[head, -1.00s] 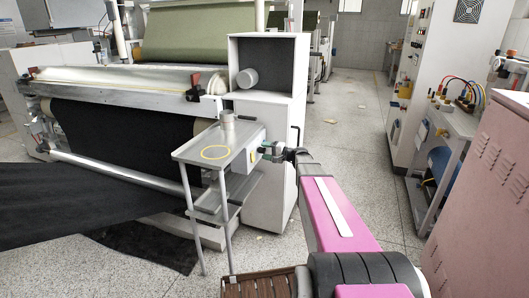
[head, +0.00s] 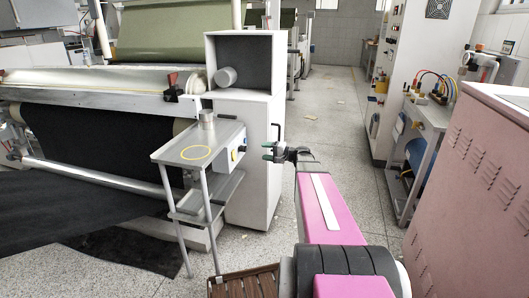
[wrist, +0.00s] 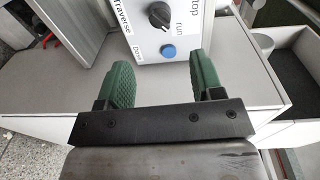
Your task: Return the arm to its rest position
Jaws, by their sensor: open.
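My gripper (head: 268,152) is open and empty at the end of my pink arm, just right of a small metal stand in the head view. In the wrist view its two green fingers (wrist: 160,82) are spread apart with nothing between them. A white control box (head: 232,155) is fixed to the stand's right side, apart from the fingers. The wrist view shows the box's face (wrist: 188,35) beyond the fingertips, with a black knob (wrist: 160,15) and a blue button (wrist: 168,52).
A pink cabinet (head: 470,185) is close on the right.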

